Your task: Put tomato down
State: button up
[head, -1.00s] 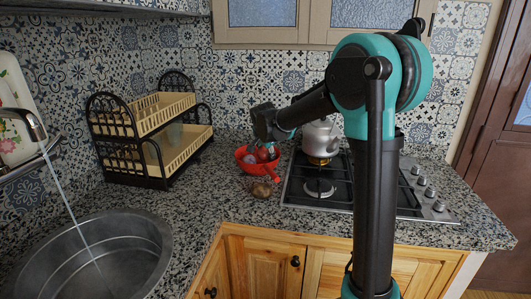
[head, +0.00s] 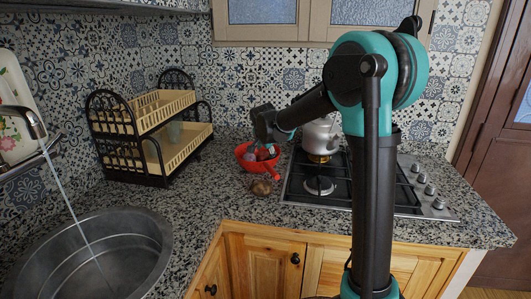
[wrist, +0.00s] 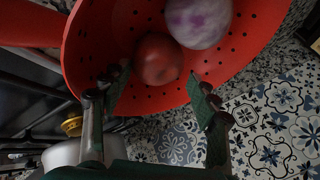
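The tomato (wrist: 158,58) is round and dull red. In the wrist view it lies against the inside of a red colander (wrist: 95,40), touching or close beside a purple-and-white round vegetable (wrist: 198,20). My gripper (wrist: 158,82) is open, with one finger to each side just short of the tomato and a visible gap at both sides. In the head view my gripper (head: 269,147) points down over the colander (head: 252,164). The fingers partly hide what lies inside, so the tomato is hard to make out there.
A brown lump (head: 261,187) sits on the counter in front of the colander. A metal pot (head: 319,137) stands on the stove (head: 330,205) to the right. A dish rack (head: 150,135) is at the left, behind the sink (head: 120,235). Counter between sink and colander is clear.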

jog(key=v, duration=1.3)
jog(key=shift+w+r, duration=0.25)
